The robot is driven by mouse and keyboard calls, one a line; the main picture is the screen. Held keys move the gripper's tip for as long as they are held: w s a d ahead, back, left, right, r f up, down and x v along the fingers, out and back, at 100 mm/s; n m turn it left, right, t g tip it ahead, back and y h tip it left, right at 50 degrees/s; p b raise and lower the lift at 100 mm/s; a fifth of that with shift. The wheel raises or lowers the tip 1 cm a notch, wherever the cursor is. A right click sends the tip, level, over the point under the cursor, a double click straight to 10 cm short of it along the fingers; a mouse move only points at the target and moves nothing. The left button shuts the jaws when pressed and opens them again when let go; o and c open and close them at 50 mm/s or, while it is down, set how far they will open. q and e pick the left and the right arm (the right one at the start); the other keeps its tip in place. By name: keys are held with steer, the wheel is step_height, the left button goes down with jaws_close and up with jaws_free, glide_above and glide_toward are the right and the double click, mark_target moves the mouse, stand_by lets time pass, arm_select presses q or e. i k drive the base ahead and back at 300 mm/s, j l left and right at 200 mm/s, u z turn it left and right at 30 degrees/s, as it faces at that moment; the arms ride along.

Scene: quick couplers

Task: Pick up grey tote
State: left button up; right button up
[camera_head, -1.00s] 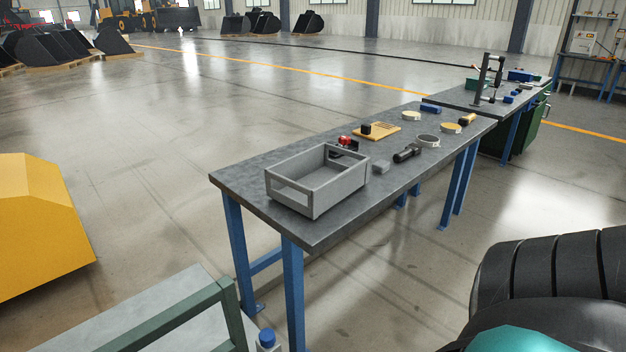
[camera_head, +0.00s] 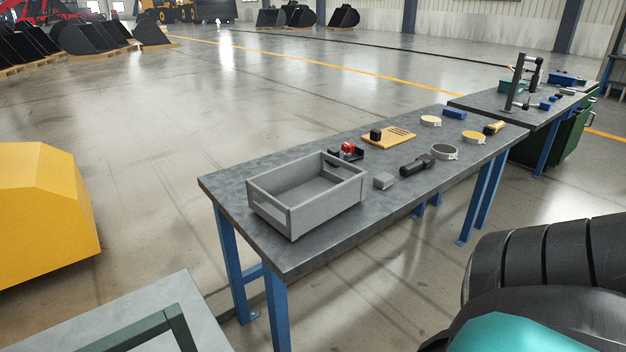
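The grey tote (camera_head: 322,206) is an open-topped box with a handle slot in its near-left end. It stands upright on the near-left end of the grey worktable (camera_head: 238,186) and looks empty, though part of its floor is hidden by its walls. Neither of my grippers shows in the head view, and nothing is touching the tote.
Beside the tote are a grey block (camera_head: 384,181), a black cylindrical tool (camera_head: 416,166), a red-and-black part (camera_head: 347,149) and a yellow board (camera_head: 391,139). A second bench (camera_head: 490,106) stands behind.

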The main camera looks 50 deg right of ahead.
mark_target(295, 197)
steer(key=l, duration=0.45)
steer(key=k+l, duration=0.15)
steer(key=l, duration=0.3)
steer(key=l+u, duration=0.1)
steer(key=l, duration=0.35)
steer(key=k+l, duration=0.15)
steer(key=l, duration=0.3)
